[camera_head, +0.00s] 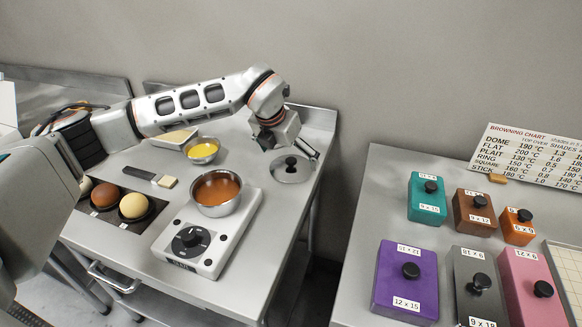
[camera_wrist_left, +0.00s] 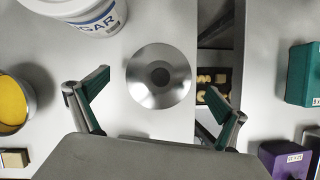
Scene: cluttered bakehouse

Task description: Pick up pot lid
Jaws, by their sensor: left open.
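The pot lid (camera_head: 291,170) is a round, shiny metal disc with a dark knob. It lies flat near the right edge of the left steel table. In the left wrist view the lid (camera_wrist_left: 147,93) is centred ahead of the gripper, with its knob facing the camera. My left gripper (camera_head: 291,147) is just above and behind the lid in the head view. Its two green-padded fingers (camera_wrist_left: 157,84) are spread wide to either side of the lid, with nothing between them gripped. My right gripper is not in view.
A sugar tub (camera_wrist_left: 85,14) stands near the lid. A gap separates the right table (camera_head: 352,255), which holds coloured knobbed blocks.

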